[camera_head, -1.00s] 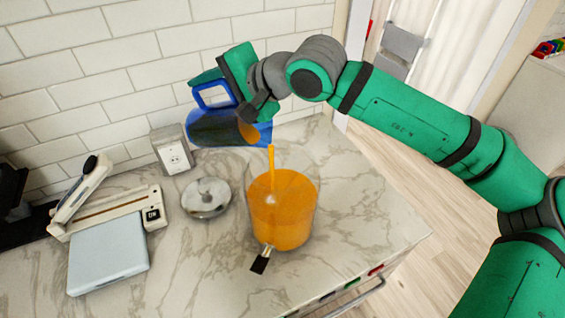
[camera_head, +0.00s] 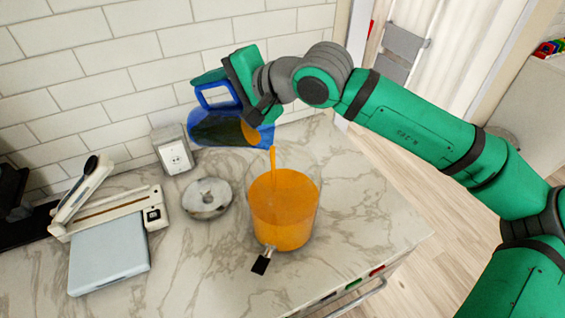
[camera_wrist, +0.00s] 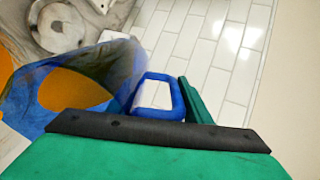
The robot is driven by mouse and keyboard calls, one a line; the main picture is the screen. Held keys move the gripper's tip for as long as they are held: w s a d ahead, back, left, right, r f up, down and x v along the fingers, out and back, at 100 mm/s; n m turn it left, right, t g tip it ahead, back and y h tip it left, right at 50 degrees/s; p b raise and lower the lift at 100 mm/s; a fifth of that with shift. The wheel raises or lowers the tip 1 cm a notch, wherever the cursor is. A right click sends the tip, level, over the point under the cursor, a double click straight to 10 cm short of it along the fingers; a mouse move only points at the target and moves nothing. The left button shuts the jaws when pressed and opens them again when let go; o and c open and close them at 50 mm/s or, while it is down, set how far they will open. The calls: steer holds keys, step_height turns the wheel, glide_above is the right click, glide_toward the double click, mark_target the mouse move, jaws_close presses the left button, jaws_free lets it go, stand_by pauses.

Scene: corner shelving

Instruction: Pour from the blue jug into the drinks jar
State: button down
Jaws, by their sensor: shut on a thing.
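The blue jug (camera_head: 217,128) is tilted on its side above the counter, its mouth toward the right and down. Orange liquid shows inside it, and an orange stream falls from its mouth into the drinks jar (camera_head: 284,210). The jar is clear, stands upright with a tap low at its front, and looks full nearly to its rim. My gripper (camera_head: 238,88) is shut on the jug's handle, above and left of the jar. The wrist view shows the jug (camera_wrist: 125,62) with orange liquid inside and its blue handle beside my gripper; the fingertips are mostly hidden.
A round metal lid (camera_head: 206,199) lies left of the jar. A white outlet box (camera_head: 172,152) stands by the tiled wall. A pale blue and cream device (camera_head: 110,256) sits at the left. The marble counter (camera_head: 375,215) is clear right of the jar.

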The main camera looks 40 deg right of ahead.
steer(key=shift+s+d+r, duration=0.1)
steer(key=shift+s, duration=0.15)
steer(key=shift+r+t, duration=0.1)
steer(key=shift+t, duration=0.3)
stand_by(1.1)
steer(key=shift+s+d, duration=0.1)
steer(key=shift+s, duration=0.1)
steer(key=shift+s+r, duration=0.1)
stand_by(0.6)
